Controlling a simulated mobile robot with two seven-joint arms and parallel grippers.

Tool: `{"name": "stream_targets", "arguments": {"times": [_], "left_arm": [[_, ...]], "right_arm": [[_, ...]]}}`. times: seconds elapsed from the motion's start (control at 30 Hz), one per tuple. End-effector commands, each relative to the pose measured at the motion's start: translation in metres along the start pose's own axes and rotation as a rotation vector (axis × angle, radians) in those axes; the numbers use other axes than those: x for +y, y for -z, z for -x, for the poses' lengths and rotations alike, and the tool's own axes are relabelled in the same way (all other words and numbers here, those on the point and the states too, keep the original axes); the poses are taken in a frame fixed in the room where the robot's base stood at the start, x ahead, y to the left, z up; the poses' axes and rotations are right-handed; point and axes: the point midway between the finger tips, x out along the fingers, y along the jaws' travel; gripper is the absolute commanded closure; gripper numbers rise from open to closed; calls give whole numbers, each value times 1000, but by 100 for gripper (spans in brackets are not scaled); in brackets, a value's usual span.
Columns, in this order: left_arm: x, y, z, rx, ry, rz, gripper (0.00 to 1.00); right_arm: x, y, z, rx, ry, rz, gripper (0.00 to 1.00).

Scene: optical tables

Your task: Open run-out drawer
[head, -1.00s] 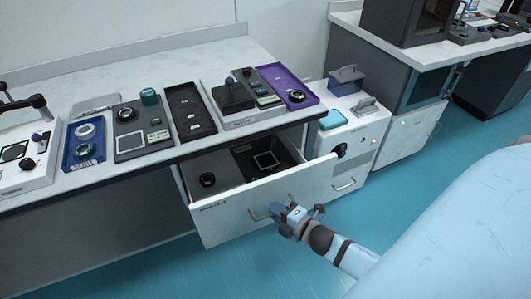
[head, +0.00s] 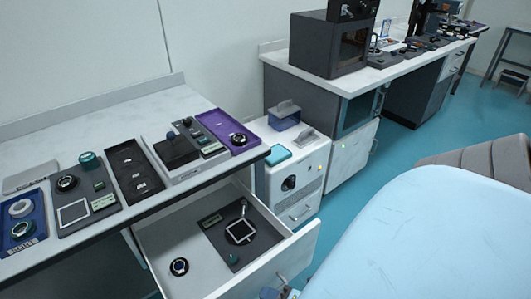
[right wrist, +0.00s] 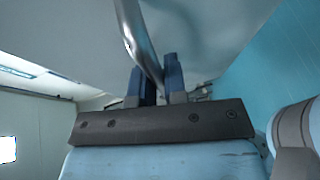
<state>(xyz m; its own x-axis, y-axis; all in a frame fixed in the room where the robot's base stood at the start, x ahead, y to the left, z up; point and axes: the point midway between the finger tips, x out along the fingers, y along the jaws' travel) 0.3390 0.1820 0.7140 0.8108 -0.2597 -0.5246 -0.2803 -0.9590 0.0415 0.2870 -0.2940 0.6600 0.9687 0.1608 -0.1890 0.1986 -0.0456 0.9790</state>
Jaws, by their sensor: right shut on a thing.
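The run-out drawer (head: 303,249) under the left bench stands pulled out, its inside open to view. Its handle (head: 283,279) shows partly at the bottom of the head view. My right gripper (head: 272,293) is at the drawer front, mostly cut off by the frame edge and my body. In the right wrist view my right gripper (right wrist: 159,88) has its blue fingers shut on the curved metal handle (right wrist: 143,45). My left gripper is out of view.
The bench top (head: 120,117) above holds several trays, including a purple one (head: 215,121) and a blue one (head: 38,238). A white cabinet (head: 318,181) with a knob stands right of the drawer. Teal floor (head: 375,180) is clear beyond it.

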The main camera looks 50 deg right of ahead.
Motion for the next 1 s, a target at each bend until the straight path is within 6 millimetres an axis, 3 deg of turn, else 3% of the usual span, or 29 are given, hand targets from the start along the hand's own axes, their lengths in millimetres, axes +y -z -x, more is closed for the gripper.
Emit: {"name": "stream_targets", "arguments": {"times": [0.23, 0.27, 0.33, 0.37, 0.73, 1.0], "left_arm": [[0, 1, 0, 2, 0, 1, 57], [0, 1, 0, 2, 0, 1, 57], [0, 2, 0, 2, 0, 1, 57], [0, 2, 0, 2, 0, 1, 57], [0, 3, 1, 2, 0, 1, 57], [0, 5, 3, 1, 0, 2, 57]], "right_arm": [[0, 0, 0, 1, 0, 0, 100], [0, 0, 0, 1, 0, 0, 80], [0, 0, 0, 1, 0, 0, 64], [0, 0, 0, 1, 0, 0, 63], [0, 0, 8, -1, 1, -1, 63], [0, 0, 62, -2, 4, -2, 63]]}}
